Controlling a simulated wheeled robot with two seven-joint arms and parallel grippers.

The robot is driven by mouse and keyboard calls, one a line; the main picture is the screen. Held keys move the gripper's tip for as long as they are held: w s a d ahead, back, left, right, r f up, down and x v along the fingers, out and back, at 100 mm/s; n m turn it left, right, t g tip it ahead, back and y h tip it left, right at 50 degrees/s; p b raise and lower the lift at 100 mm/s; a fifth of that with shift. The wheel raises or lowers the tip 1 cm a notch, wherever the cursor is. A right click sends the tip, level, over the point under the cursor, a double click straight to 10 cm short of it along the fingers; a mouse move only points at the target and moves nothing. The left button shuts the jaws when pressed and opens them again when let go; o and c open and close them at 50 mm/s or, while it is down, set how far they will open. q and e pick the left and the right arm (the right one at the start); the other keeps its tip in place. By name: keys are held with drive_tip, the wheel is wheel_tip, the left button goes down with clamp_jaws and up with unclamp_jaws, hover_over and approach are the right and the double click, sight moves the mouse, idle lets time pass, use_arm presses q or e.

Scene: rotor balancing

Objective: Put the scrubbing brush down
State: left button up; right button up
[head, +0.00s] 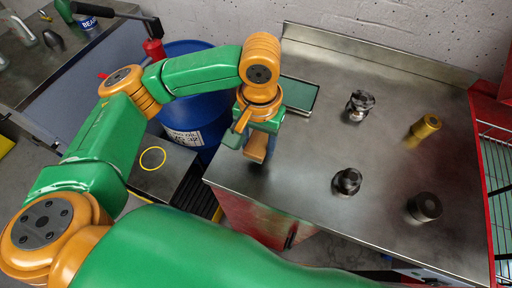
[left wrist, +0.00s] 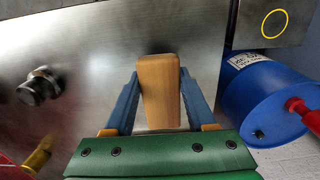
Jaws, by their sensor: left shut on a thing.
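The scrubbing brush, a plain wooden block, shows between the blue fingers of my left gripper (left wrist: 158,100) in the left wrist view, where its wood (left wrist: 159,80) faces the camera. In the head view the brush (head: 257,147) hangs under my left gripper (head: 252,138), over the left edge area of the steel bench (head: 300,160). The gripper is shut on it. The bristles are hidden, and I cannot tell whether the brush touches the bench. My right gripper is not in view.
A shallow green tray (head: 299,95) lies behind the gripper. Dark metal parts (head: 360,105) (head: 347,181) (head: 424,207) and a yellow cylinder (head: 425,127) stand on the bench to the right. A blue drum (head: 185,98) is at the left. Bare steel lies between the gripper and the parts.

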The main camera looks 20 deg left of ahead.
sight(259, 142)
use_arm(q)
drive_tip(key=shift+w+f, duration=0.1)
drive_tip(key=shift+f, duration=1.65)
drive_tip(key=shift+f, duration=0.1)
drive_tip(key=o, duration=1.3)
drive_tip(key=shift+r, duration=0.2)
wheel_tip(259, 142, up, 12)
drive_tip(key=shift+f+p, duration=0.1)
drive_tip(key=shift+p, duration=0.45)
